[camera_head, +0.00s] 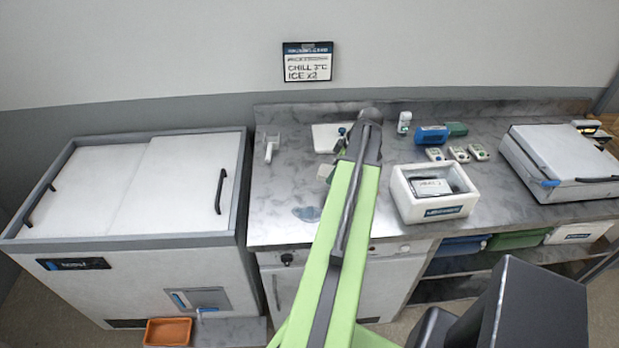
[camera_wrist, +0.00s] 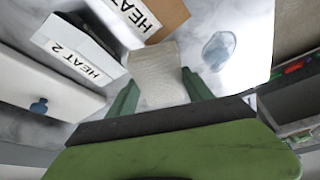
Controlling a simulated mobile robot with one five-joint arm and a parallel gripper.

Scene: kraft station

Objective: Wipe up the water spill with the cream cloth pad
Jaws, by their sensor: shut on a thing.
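The cream cloth pad (camera_wrist: 158,72) is between the two green fingers of my gripper (camera_wrist: 160,84) in the wrist view, and the gripper is shut on it. The water spill (camera_wrist: 219,50) is a clear bluish patch on the grey counter, right of the pad and apart from it in that view. In the head view the spill (camera_head: 307,214) lies near the counter's front edge, left of my arm. My arm hides most of the gripper and the pad there.
Boxes marked HEAT (camera_wrist: 130,15) and HEAT 2 (camera_wrist: 75,50) are close left of the pad in the wrist view. A white open box (camera_head: 405,205) stands right of my arm. A white scraper-like tool (camera_head: 270,150) lies at the back left. Counter around the spill is clear.

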